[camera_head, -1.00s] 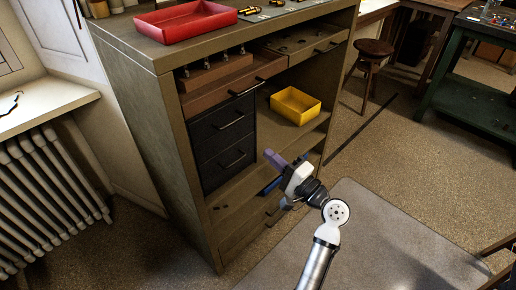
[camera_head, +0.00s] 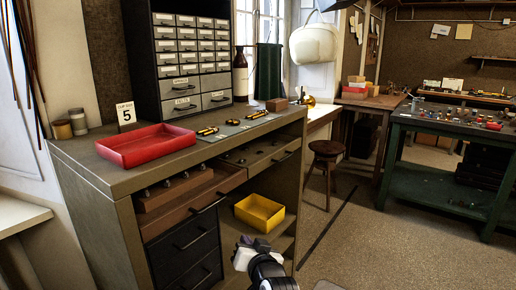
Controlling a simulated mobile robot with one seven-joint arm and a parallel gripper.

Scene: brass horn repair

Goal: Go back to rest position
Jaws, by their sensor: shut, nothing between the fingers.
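My gripper (camera_head: 246,241) shows at the bottom middle of the head view, in front of the lower part of the olive cabinet (camera_head: 92,182). It is shut and holds nothing. Its wrist runs out of the bottom edge, and the rest of my arm is out of view. The gripper is below and in front of a yellow bin (camera_head: 260,212), which sits on a shelf in the cabinet. They look apart.
A brown drawer (camera_head: 206,198) with small metal parts stands open at the cabinet front. A red tray (camera_head: 147,146) and a "5" card (camera_head: 126,113) are on top. A stool (camera_head: 327,150) and green workbench (camera_head: 440,185) stand right, with open floor before them.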

